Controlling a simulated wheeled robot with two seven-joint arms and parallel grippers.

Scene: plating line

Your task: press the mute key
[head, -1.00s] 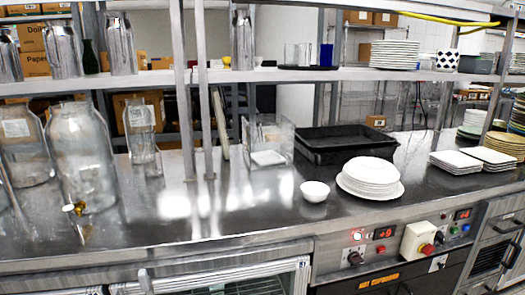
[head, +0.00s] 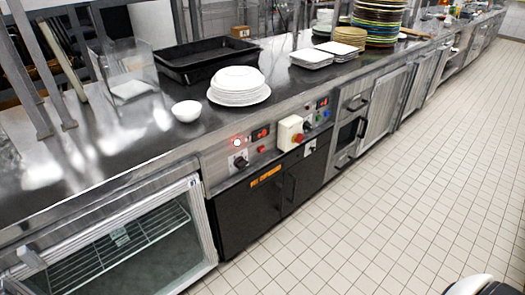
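A control panel is set in the front of the steel counter (head: 212,165). It holds a lit red-white round button (head: 237,143), a small red display (head: 261,133), a black knob (head: 240,162) and a small red button (head: 262,149). To their right is a pale box with a red mushroom button (head: 298,138), then a second display with small green and blue buttons (head: 326,113). I cannot read any label, so I cannot tell which one is the mute key. No gripper fingers show.
White plates (head: 238,94), a white bowl (head: 187,111) and a black tray (head: 205,60) stand on the counter above. A glass-fronted cabinet (head: 120,240) is at lower left. Black cupboard doors (head: 262,205) sit below the panel.

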